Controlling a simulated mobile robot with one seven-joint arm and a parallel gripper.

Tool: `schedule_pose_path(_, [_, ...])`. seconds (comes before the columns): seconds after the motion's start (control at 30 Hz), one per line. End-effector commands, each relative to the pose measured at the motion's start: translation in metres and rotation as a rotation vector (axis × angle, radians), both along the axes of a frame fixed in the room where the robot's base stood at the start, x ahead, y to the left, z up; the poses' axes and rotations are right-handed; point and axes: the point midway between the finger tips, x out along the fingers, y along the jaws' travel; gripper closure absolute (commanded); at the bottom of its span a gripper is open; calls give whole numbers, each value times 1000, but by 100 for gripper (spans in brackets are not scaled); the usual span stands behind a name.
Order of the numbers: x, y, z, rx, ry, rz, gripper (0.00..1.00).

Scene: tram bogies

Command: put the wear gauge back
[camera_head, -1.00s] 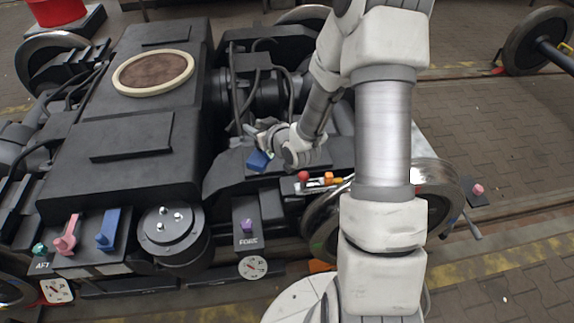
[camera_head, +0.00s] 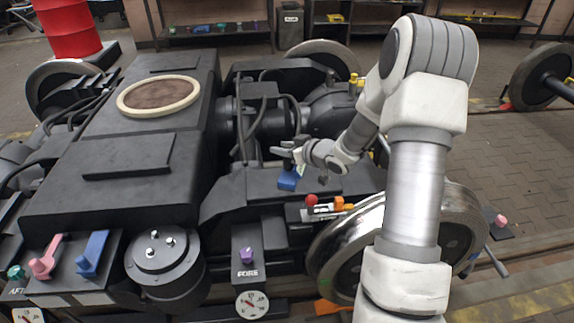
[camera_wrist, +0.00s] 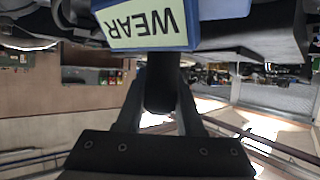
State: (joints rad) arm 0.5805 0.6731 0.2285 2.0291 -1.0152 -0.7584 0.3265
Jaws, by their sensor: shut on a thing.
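The wear gauge is a blue block (camera_head: 288,180) with a pale label; in the wrist view its face reads WEAR (camera_wrist: 143,22), upside down. My gripper (camera_head: 292,155) is shut on it in the head view, with the block hanging below the fingers. In the wrist view the fingers (camera_wrist: 160,92) reach up to the block on a dark stem. The block shows in front of the bogie's black side frame (camera_head: 250,190). I cannot tell whether it touches the frame.
A small tray (camera_head: 302,214) with a red knob (camera_head: 311,199) and orange pieces (camera_head: 340,204) is just right of the gauge. A shiny wheel (camera_head: 350,235) stands below it. Pink (camera_head: 45,258) and blue (camera_head: 92,254) levers stand front left. Shelves (camera_head: 215,38) line the back.

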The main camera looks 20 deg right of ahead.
Motion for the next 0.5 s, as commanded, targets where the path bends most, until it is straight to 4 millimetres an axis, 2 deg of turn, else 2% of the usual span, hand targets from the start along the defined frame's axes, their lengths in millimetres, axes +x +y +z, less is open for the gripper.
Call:
schedule_pose_path(0.03, [11,-5,-11,-1,-1,-1,100])
schedule_pose_path(0.23, [46,-20,-33,-1,-1,-1,100])
schedule_pose_path(0.4, [63,-27,-42,-1,-3,1,100])
schedule_pose_path(0.5, [67,-29,-45,0,-1,0,100])
